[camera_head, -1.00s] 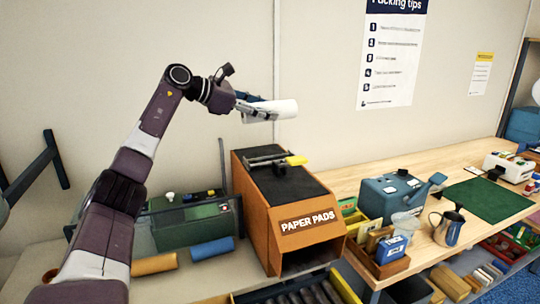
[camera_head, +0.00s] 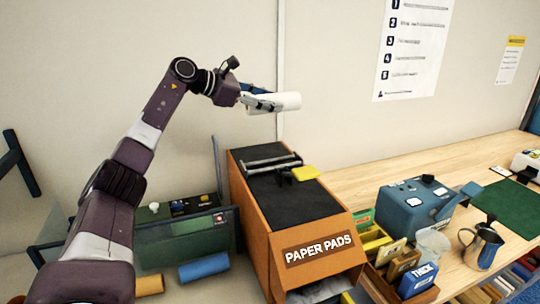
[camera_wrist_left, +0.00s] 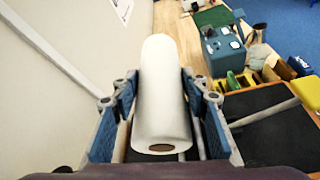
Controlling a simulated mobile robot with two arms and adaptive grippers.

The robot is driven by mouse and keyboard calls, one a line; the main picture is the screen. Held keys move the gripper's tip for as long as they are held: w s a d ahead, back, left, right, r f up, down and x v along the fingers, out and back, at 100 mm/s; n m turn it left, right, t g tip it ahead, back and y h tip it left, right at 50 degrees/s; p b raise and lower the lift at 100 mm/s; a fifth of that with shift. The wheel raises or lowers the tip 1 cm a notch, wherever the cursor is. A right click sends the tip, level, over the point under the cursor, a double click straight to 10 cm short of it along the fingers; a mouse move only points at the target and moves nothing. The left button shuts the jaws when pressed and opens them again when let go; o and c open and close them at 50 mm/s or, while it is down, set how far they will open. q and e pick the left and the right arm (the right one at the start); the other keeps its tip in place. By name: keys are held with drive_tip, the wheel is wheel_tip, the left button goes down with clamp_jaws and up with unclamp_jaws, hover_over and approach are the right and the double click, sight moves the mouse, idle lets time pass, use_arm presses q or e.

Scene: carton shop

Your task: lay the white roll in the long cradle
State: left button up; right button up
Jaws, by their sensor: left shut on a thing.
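The white roll (camera_head: 275,103) is held in the air by my left gripper (camera_head: 262,102), above the back of the orange box. In the left wrist view the roll (camera_wrist_left: 160,85) lies lengthwise between the two blue finger pads, its brown core end toward the camera. A long, low rack with grey rails (camera_head: 272,162) lies across the dark top of the box; it looks like the long cradle. The roll is clear of it. My right gripper is not in view.
The orange box marked PAPER PADS (camera_head: 318,250) stands at the bench's middle. A yellow piece (camera_head: 305,172) sits beside the rack. A blue roll (camera_head: 203,267) and an orange roll (camera_head: 150,285) lie to the left. A blue machine (camera_head: 415,205) stands to the right.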

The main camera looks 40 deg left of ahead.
use_arm(q)
drive_tip(key=shift+a+f+p, duration=0.15)
drive_tip(key=shift+f+p, duration=0.5)
drive_tip(key=shift+f, duration=7.65)
drive_tip(key=shift+f+b, duration=0.6)
drive_tip(key=shift+b, duration=0.15)
drive_tip(key=o, duration=1.3)
drive_tip(key=shift+r, duration=0.1)
